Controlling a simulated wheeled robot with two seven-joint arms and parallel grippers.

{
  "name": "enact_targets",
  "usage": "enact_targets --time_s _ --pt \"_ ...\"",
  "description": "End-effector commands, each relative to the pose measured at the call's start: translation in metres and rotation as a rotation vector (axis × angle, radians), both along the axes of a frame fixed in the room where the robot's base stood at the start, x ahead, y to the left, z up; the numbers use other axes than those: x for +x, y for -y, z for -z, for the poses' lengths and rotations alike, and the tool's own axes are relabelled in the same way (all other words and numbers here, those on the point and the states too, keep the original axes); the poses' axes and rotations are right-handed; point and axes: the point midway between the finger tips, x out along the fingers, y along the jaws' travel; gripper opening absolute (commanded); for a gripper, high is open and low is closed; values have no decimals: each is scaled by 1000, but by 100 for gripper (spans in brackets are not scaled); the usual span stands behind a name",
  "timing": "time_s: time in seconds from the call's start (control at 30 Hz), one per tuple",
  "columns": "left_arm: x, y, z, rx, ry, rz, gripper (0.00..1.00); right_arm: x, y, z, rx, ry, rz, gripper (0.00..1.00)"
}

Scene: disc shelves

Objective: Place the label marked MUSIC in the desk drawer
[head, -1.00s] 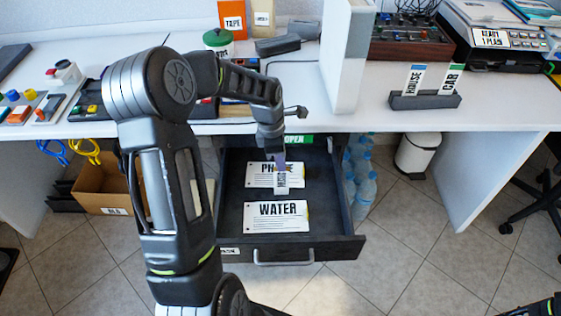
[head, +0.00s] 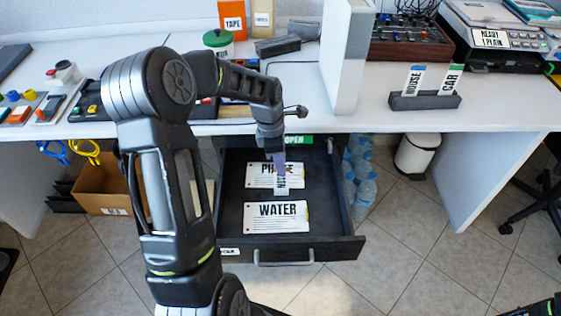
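My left gripper (head: 275,148) reaches down over the open desk drawer (head: 232,226). It is shut on a narrow label (head: 281,181) with a purple top and a white lower part. The label hangs upright below the fingers; its vertical lettering is too small to read surely. It covers part of the PHONE card (head: 257,180) in the drawer. I cannot tell whether its lower end touches anything. The WATER card (head: 277,217) lies in front, towards the drawer's handle. My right gripper is out of view.
On the desk (head: 470,113), a dark rack (head: 425,101) holds two upright labels, the blue-topped one (head: 413,80) and the green-topped CAR one (head: 451,79). A white panel (head: 345,60) stands above the drawer. Bottles (head: 363,190) stand right of the drawer, a cardboard box (head: 103,190) left.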

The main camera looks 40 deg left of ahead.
Motion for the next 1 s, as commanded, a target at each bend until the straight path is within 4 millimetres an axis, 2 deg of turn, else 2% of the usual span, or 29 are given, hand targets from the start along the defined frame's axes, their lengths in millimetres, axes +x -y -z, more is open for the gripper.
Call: enact_targets --time_s 0.17,0.5,0.6,0.73,1.0 --pt "-1 -3 -26 3 5 -2 23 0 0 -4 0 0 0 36" --pt "-8 -11 -94 2 4 -1 23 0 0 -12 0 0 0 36" --pt "-9 -13 -107 1 3 0 23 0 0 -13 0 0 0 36" --pt "-10 -14 -116 1 1 0 23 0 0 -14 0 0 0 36" --pt "-11 -14 -117 0 0 0 23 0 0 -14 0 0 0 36"
